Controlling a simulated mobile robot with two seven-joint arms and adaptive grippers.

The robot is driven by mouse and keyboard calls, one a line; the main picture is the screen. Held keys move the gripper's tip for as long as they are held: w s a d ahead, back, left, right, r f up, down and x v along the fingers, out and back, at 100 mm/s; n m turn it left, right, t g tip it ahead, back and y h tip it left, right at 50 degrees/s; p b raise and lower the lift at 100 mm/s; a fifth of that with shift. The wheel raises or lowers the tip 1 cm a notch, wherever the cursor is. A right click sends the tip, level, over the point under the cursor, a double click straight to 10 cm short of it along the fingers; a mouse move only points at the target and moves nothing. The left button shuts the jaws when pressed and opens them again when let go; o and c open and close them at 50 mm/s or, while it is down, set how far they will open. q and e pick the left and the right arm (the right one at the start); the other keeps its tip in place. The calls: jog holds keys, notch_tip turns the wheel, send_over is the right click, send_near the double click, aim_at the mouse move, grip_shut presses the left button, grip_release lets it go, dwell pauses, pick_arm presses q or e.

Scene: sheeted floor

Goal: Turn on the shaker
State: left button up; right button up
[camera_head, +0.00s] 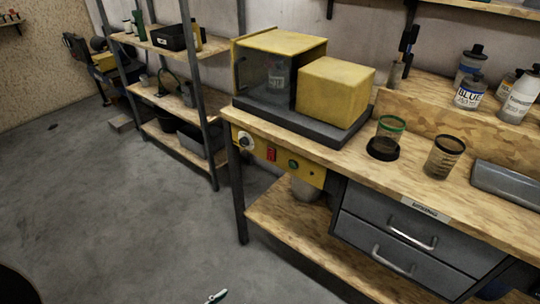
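The shaker (280,60) is a yellow box with a dark see-through front on a dark base, standing at the left end of the wooden workbench. A bottle shows dimly behind its front. A plain yellow block (335,92) adjoins its right side. A yellow control panel (283,167) is fixed below the bench's front edge. It carries a pale round knob (245,140), a red switch (271,154) and a green button (293,164). Whether the shaker is running cannot be told.
Grey drawers (405,240) hang under the bench. A shelf rack (178,95) stands at left.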

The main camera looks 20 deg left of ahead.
pick_arm(q)
jog(key=c, duration=0.6)
jog(key=w+b, duration=0.1)
jog(key=w, duration=0.1)
jog(key=w+t, duration=0.1)
jog(key=w, duration=0.1)
jog(key=w+a+t+b, duration=0.1)
jog(key=w, duration=0.1)
jog(key=shift+w+r+b, duration=0.25)
jog(key=shift+w+b, duration=0.05)
jog(key=shift+w, duration=0.05)
grip_shut()
jog(key=w+a+r+t+h+b, duration=0.1)
jog(key=w+r+t+h+b, duration=0.1)
jog(key=w, duration=0.5)
jog(key=w+a+r+t+h+b, duration=0.2)
jog(key=w+r+t+h+b, duration=0.1)
jog(key=w+b, duration=0.4)
jog(key=w+a+r+t+h+b, duration=0.2)
jog(key=w+r+t+b, duration=0.2)
jog(key=w, duration=0.4)
jog(key=shift+w+r+t+b, duration=0.15)
jog(key=shift+r+t+b, duration=0.25)
jog(key=shift+t, duration=0.6)
pick_arm(e)
notch_tip(320, 180, down, 5)
jog(key=w+a+y, duration=0.1)
jog(key=w+a, duration=0.1)
jog(key=shift+a+t, duration=0.3)
jog(key=shift+a, duration=0.1)
